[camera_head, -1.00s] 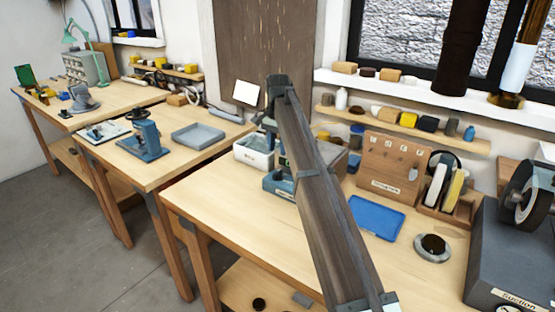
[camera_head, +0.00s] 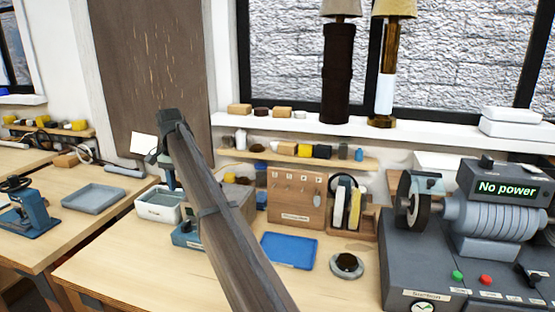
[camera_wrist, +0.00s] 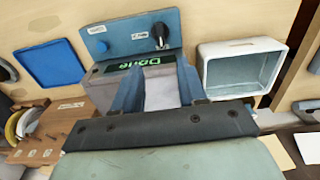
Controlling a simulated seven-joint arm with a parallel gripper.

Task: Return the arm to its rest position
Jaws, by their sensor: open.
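My arm (camera_head: 215,205) reaches from the bottom of the head view up and left over the workbench (camera_head: 110,262). Its far end is raised above the back left of that bench. In the wrist view my gripper (camera_wrist: 158,82) is open, with its two blue-grey fingers apart. A grey and blue device (camera_wrist: 122,40) with a green display reading "Done" lies beyond the fingers. A pale surface shows between the fingers, and I see nothing gripped. In the head view the arm partly hides the blue device.
A white bin (camera_head: 158,208) stands left of the arm, also in the wrist view (camera_wrist: 241,66). A blue tray (camera_head: 289,251), a wooden pegboard (camera_head: 296,198) and a round dark-topped piece (camera_head: 346,266) are to the right. A grey machine (camera_head: 455,265) reading "No power" fills the right end.

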